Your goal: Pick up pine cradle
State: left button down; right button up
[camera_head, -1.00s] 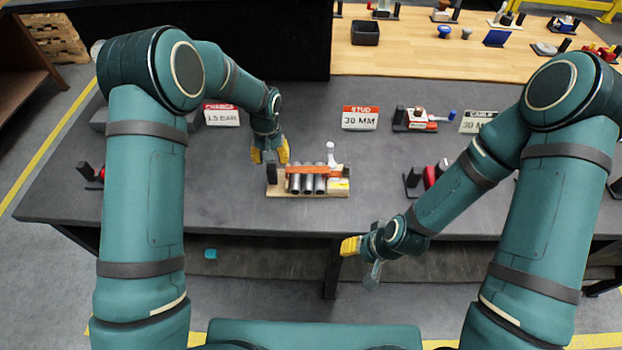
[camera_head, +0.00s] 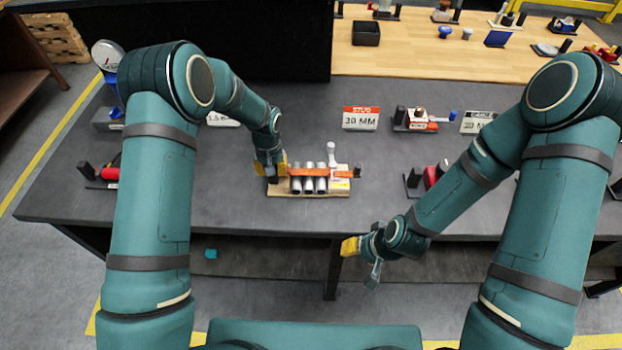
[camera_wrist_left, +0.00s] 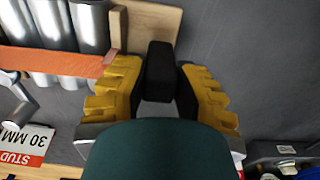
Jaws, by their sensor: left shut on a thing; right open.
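The pine cradle (camera_head: 283,191) is a pale wooden tray on the dark grey table. It carries several silver cylinders under an orange strap and has black end posts. My left gripper (camera_head: 270,168) is at the cradle's left end. In the left wrist view its yellow fingers (camera_wrist_left: 160,95) are shut on a black post (camera_wrist_left: 160,60) that stands beside the bare wood (camera_wrist_left: 150,22). The cradle appears level and at table height; I cannot tell whether its base touches the table. My right gripper (camera_head: 362,259) is open and empty, in front of the table's front edge.
A "STUD 30 MM" sign (camera_head: 361,118) stands behind the cradle. Another fixture (camera_head: 423,121) and a "CABLE" sign (camera_head: 478,122) are to its right. Red items lie near the left edge (camera_head: 110,174) and by my right forearm (camera_head: 431,177).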

pick_arm(q)
jog(key=shift+s, duration=0.1)
notch_tip(320, 180, up, 9)
jog(key=shift+f, duration=0.1)
jog(key=shift+h, duration=0.4)
notch_tip(320, 180, down, 6)
jog(key=shift+r, duration=0.1)
jog(key=shift+f, duration=1.4)
dwell(0.5)
